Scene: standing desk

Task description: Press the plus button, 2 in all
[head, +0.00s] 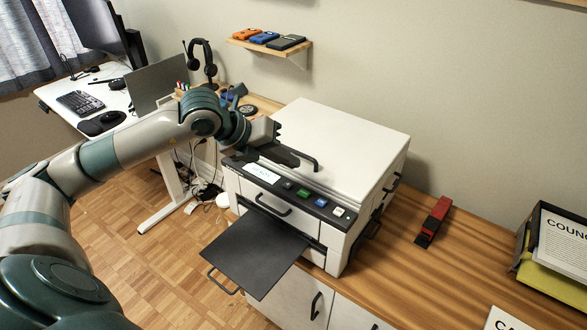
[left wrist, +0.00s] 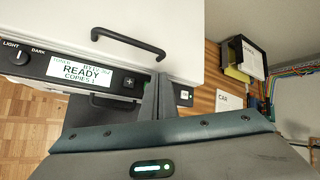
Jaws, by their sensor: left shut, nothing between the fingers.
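A white copier (head: 345,140) stands on the wooden cabinet top, with a dark control panel along its front edge. The plus button (left wrist: 129,82) is a small dark square with a white plus, right of the lit display (left wrist: 74,76), which reads READY and COPIES 1. The display also shows in the head view (head: 262,172). My left gripper (head: 294,159) is shut and empty over the panel, near the lid handle. In the left wrist view its fingertips (left wrist: 158,76) lie just right of the plus button, apart from it in the picture, and hide part of the panel. My right gripper is out of view.
The black lid handle (left wrist: 128,42) arches close to the fingers. Green (head: 303,191), blue (head: 321,201) and white (head: 338,211) buttons continue along the panel. An output tray (head: 255,250) juts out at the front. A red stapler (head: 433,222) lies to the right.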

